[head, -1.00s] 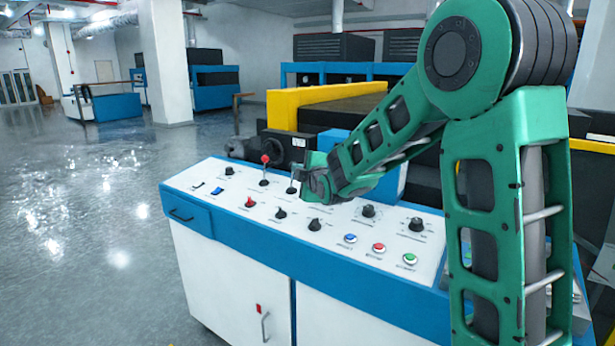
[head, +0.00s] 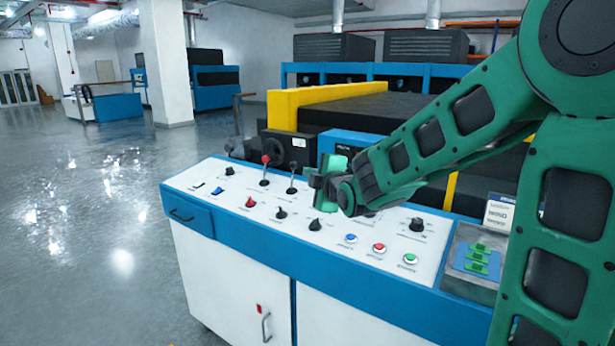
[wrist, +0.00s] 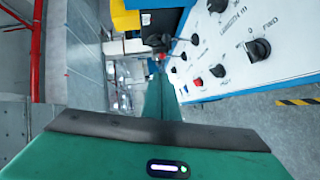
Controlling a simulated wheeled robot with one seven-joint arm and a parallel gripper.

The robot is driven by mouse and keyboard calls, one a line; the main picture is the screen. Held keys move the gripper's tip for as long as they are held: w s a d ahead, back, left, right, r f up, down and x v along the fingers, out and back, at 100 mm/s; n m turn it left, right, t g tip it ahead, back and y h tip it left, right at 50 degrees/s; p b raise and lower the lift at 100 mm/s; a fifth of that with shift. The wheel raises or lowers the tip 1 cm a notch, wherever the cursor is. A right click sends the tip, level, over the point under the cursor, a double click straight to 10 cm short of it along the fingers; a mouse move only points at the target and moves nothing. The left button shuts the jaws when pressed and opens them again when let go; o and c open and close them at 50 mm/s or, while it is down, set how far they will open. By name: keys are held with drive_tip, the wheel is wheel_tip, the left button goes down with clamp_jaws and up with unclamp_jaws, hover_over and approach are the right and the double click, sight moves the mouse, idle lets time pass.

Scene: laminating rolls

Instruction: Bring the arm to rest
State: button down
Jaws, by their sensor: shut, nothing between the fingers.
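My green arm reaches in from the right of the head view, over the white-topped control panel (head: 262,226). My gripper (head: 322,186) is above the middle of the panel, right of the black-knobbed lever (head: 292,180), and appears apart from the controls. It is shut with nothing in it. In the wrist view the green gripper body (wrist: 160,120) fills the lower middle, and the panel with its black knobs (wrist: 258,50) lies at the upper right.
A red-knobbed lever (head: 265,170) stands on the panel. Blue, red and green buttons (head: 379,247) line its front. A tray with green pieces (head: 477,257) is at the right end. A yellow-framed machine (head: 297,105) stands behind. The floor at left is clear.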

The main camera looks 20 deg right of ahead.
drive_tip(key=s+d+f+m+g+h, duration=0.1)
drive_tip(key=s+d+f+m+g, duration=0.1)
drive_tip(key=s+d+f+m, duration=0.1)
drive_tip(key=s+d+f+m+g, duration=0.3)
drive_tip(key=s+d+f+m, duration=0.1)
drive_tip(key=s, duration=0.4)
drive_tip(key=s+d+f+m+g+h, duration=0.1)
drive_tip(key=s+d+f+m+g, duration=0.2)
drive_tip(key=s+d, duration=0.2)
drive_tip(key=shift+s+d+f+m+h, duration=0.2)
drive_tip(key=shift+s+d+m+h, duration=0.1)
drive_tip(key=shift+s, duration=0.3)
drive_tip(key=s+f+m+g+y, duration=0.1)
drive_tip(key=s+m+g, duration=0.3)
drive_tip(key=s, duration=0.9)
drive_tip(key=s+f+m+g+y, duration=0.1)
drive_tip(key=s+f+m+g, duration=0.2)
drive_tip(key=s+m, duration=0.4)
drive_tip(key=s+g, duration=0.1)
drive_tip(key=s, duration=0.5)
drive_tip(key=shift+s+a+f+y, duration=0.25)
drive_tip(key=shift+a+f+y, duration=0.05)
